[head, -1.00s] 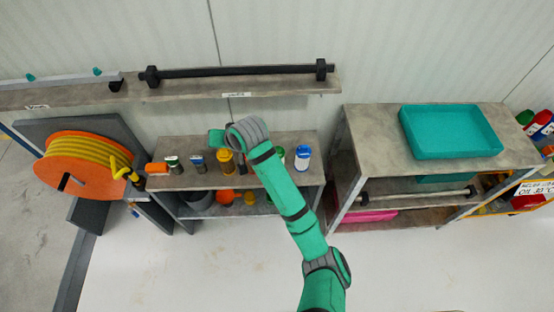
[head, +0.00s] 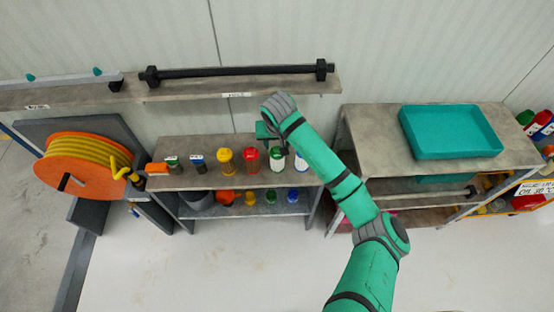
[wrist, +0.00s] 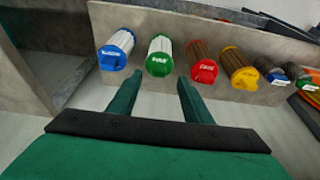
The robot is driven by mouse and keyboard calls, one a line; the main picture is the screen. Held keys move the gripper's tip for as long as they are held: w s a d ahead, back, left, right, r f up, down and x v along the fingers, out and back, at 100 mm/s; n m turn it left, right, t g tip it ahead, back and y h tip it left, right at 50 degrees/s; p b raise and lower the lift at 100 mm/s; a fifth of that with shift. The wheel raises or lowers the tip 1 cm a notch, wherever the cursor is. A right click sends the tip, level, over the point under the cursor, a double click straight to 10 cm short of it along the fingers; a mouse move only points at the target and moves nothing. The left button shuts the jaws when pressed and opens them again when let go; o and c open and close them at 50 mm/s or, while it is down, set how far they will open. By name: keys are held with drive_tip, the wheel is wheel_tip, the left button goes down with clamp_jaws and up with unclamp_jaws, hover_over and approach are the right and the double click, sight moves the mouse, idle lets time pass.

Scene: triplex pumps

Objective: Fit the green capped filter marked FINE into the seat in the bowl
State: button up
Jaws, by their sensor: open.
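A white-bodied filter with a green cap (wrist: 160,57) stands on the top of the low shelf; it also shows in the head view (head: 278,162). White lettering on its cap is too small to read. My gripper (wrist: 157,80) is open and empty, its two fingers pointing towards this filter and apart from it. In the head view my gripper (head: 271,142) is just behind and above the green filter. A smaller dark item with a green top (head: 173,165) stands further left. I cannot tell which thing is the bowl, and no seat is clearly visible.
A blue-capped filter (head: 300,163) stands right of the green one, a red one (head: 250,160) and a yellow one (head: 225,161) left. The lower shelf holds a grey vessel (head: 199,199) and several coloured items. A teal tray (head: 450,132) sits on the right-hand bench.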

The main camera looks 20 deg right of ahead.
sight(277, 148)
drive_tip(key=shift+w+x, duration=0.15)
drive_tip(key=shift+x, duration=1.2)
drive_tip(key=shift+w+x, duration=0.15)
drive_tip(key=shift+x, duration=1.15)
drive_tip(key=shift+d+r, duration=0.1)
drive_tip(key=shift+d, duration=0.05)
clamp_jaws()
